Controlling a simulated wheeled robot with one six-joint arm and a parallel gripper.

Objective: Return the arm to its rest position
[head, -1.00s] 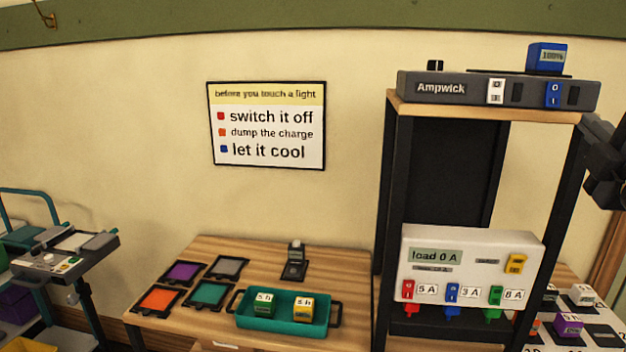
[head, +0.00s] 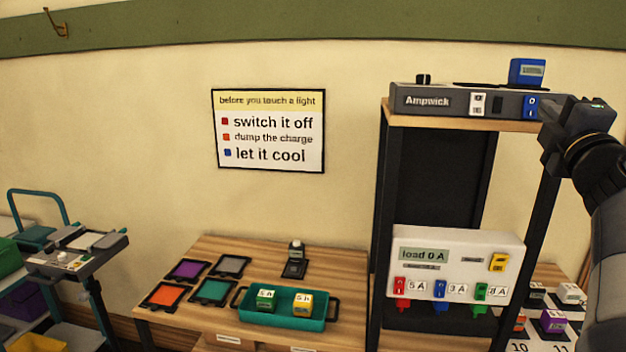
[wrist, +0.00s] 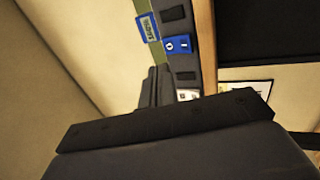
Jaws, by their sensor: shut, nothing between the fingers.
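My arm reaches up along the right edge of the head view. My gripper (head: 549,146) is at its upper end, in front of the right end of the Ampwick unit (head: 455,101), and looks shut and empty. In the wrist view the dark fingers (wrist: 155,88) lie together with nothing between them. Beyond them the wrist view shows the unit's blue switch (wrist: 177,45) and the blue box (wrist: 147,27), tilted by the camera's roll. I cannot tell how far the fingers are from the unit.
The shelf frame (head: 384,220) carries the white load panel (head: 455,242), reading 0 A. The wooden table (head: 345,265) holds a teal tray (head: 283,318) and several coloured pads. A trolley (head: 40,195) stands left. The wall above the table, around the sign (head: 268,130), is clear.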

